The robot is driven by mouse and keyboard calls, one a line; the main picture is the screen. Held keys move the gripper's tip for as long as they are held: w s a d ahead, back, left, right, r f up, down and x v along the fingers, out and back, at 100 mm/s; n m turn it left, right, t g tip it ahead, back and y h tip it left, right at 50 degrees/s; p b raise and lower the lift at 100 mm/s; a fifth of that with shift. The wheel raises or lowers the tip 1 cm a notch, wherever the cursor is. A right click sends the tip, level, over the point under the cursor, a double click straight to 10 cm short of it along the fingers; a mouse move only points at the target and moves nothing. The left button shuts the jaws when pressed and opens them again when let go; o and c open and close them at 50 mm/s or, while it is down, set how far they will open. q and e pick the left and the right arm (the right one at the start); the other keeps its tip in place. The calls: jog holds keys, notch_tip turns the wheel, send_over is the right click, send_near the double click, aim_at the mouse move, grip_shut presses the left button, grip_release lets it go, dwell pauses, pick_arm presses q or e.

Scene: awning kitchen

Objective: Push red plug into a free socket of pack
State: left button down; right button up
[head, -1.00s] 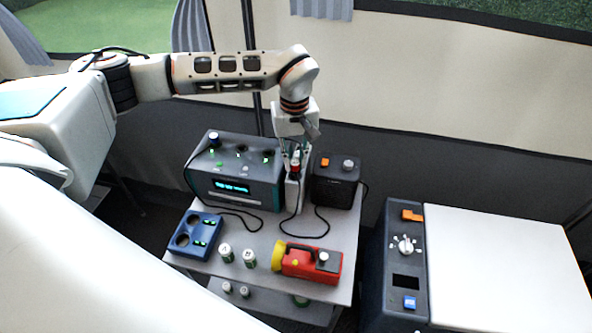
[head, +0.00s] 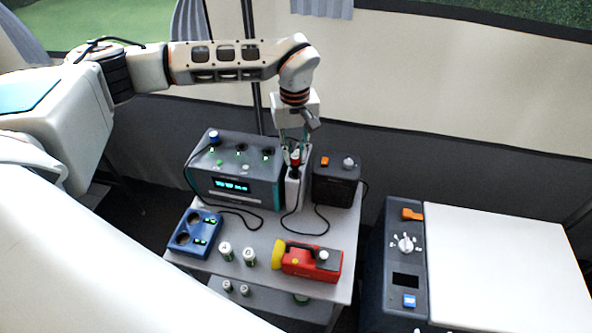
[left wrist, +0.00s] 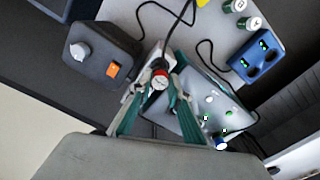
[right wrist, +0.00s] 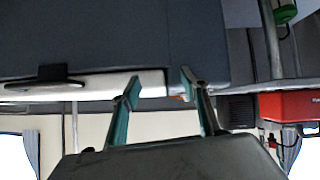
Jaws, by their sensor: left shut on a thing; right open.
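The red plug (left wrist: 160,79) has a red collar and a dark body. My left gripper (head: 294,157) is shut on it, at the top of a narrow white upright holder (head: 293,190); I cannot tell whether the plug is clear of it. The pack (head: 232,198) seems to be the grey unit with teal edges and a lit display, left of the holder. A blue plug (head: 213,137) sits at its top left. Two dark sockets (head: 241,148) (head: 266,154) on its top look empty. My right gripper (right wrist: 158,88) is open and empty, away from the pack.
A dark box (head: 337,183) with an orange switch stands close right of the holder. A blue charger (head: 196,234), white-and-green cells (head: 249,256) and a red torch (head: 310,262) occupy the table front. Cables (head: 291,222) lie between them. A panelled white-topped unit (head: 405,270) stands right.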

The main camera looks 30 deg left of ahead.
aim_at(295, 155)
pick_arm(q)
jog(key=shift+r, duration=0.45)
notch_tip(295, 155, up, 2)
jog(key=shift+w+a+r, duration=0.1)
jog(key=shift+w+r, duration=0.05)
jog(key=shift+r, duration=0.1)
jog(key=w+a+f, duration=0.1)
jog(key=w+a, duration=0.1)
jog(key=a, duration=0.3)
jog(key=w+a+f, duration=0.2)
jog(key=a, duration=0.3)
jog(key=shift+a+f, duration=0.3)
jog(key=shift+a, duration=0.1)
jog(key=shift+f, duration=1.65)
dwell(1.4)
jog(key=c, duration=1.8)
grip_release()
